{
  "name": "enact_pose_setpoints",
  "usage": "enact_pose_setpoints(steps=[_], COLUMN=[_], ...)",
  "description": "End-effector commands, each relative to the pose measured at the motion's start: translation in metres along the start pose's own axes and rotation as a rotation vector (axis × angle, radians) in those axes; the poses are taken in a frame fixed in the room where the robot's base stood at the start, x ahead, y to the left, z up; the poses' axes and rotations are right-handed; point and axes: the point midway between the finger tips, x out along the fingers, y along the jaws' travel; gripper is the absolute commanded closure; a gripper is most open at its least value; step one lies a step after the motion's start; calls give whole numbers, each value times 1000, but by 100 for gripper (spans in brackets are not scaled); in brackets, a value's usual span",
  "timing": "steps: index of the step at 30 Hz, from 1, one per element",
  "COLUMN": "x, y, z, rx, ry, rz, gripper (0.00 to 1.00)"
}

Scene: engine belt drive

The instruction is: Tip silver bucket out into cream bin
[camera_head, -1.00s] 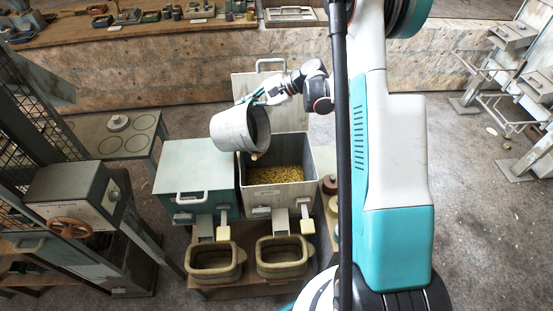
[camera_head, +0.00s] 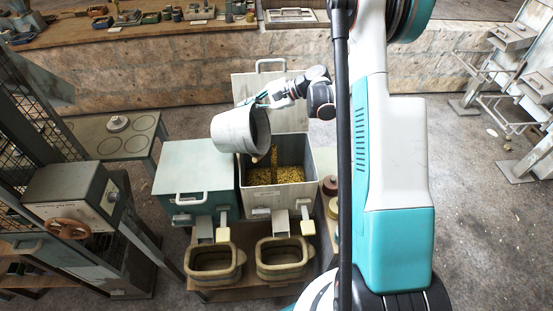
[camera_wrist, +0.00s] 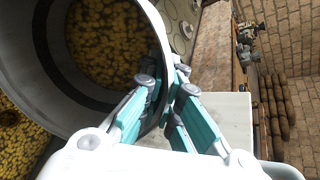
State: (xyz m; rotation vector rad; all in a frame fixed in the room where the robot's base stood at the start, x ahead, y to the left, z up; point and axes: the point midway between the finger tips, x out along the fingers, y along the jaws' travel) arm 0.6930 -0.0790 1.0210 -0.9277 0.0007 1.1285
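The silver bucket (camera_head: 233,131) hangs tilted above the open cream bin (camera_head: 312,168), its mouth facing right and down. My gripper (camera_head: 263,99) is shut on the bucket's rim; the wrist view shows the fingers (camera_wrist: 165,88) on either side of the bucket wall (camera_wrist: 150,25). Yellow pieces (camera_wrist: 105,40) are still inside the bucket in the wrist view. A yellowish-brown stream (camera_head: 274,158) shows below the mouth, over the bin. Yellow pieces (camera_head: 285,175) lie in the bin, also visible at the wrist view's left edge (camera_wrist: 15,135). The bin's lid (camera_head: 243,86) stands open behind.
A green bin (camera_head: 190,165) with a shut lid stands directly left of the cream bin. Two olive tubs (camera_head: 215,272) sit below the bins' front chutes. A table with ringed markings (camera_head: 120,145) is at left. Brown and yellow round containers (camera_head: 330,186) stand right of the cream bin.

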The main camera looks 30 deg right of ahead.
Motion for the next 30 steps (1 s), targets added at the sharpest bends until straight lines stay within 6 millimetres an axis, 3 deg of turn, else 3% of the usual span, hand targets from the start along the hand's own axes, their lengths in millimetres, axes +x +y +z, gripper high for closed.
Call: enact_pose_setpoints(steps=[30], x=[-4], y=[4], z=[-4], rx=[-3], ry=[-26], rz=[-30], gripper=[100])
